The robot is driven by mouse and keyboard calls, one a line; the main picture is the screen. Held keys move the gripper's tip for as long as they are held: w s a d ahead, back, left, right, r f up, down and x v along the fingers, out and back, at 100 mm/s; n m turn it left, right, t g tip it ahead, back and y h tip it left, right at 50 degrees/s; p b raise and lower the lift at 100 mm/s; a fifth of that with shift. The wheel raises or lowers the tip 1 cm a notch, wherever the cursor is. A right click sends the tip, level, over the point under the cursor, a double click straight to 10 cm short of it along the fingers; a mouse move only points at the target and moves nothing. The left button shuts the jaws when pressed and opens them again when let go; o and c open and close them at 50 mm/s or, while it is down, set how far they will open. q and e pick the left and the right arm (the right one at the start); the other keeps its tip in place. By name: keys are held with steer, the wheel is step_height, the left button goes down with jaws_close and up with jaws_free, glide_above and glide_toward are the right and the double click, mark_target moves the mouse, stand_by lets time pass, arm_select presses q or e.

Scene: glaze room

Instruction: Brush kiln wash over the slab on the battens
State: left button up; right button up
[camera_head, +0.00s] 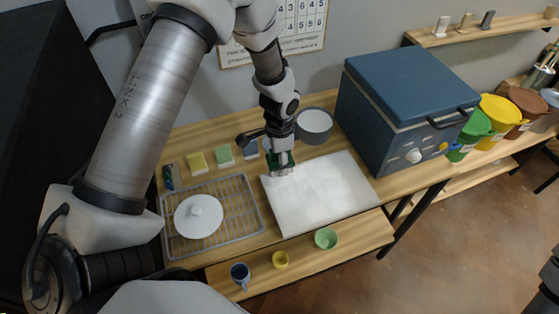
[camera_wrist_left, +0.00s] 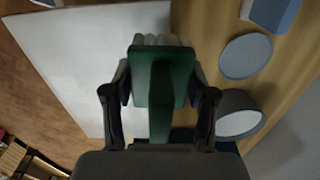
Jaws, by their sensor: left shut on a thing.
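The pale slab (camera_head: 325,197) lies flat on the table in the head view and fills the upper left of the left wrist view (camera_wrist_left: 75,60). No battens show under it. My left gripper (camera_head: 280,152) is shut on a green brush (camera_wrist_left: 162,85) with pale bristles (camera_wrist_left: 160,40). The bristles are over the slab's far left corner; I cannot tell whether they touch it. A grey round pot (camera_head: 314,128) with pale contents stands just behind the slab; it also shows in the left wrist view (camera_wrist_left: 240,117). My right gripper is not in view.
A blue kiln (camera_head: 405,110) stands at right. Several small cups, one green (camera_head: 326,238), sit on the front ledge.

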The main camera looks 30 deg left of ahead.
arm_select(q)
steer(key=r, duration=0.1)
steer(key=r+p, duration=0.2)
steer(key=shift+s+d+r, duration=0.15)
steer(key=shift+s+d, duration=0.15)
steer(key=shift+s, duration=0.1)
steer(key=shift+w+a+r+p, duration=0.1)
steer(key=shift+w+r+p, duration=0.05)
steer(key=shift+r+p, duration=0.35)
steer(key=shift+w+a+r+p, duration=0.1)
steer(key=shift+r+p, duration=0.3)
steer(key=shift+r, duration=0.05)
steer(key=shift+s+r, duration=0.1)
steer(key=shift+r, duration=0.25)
steer(key=shift+d, duration=0.1)
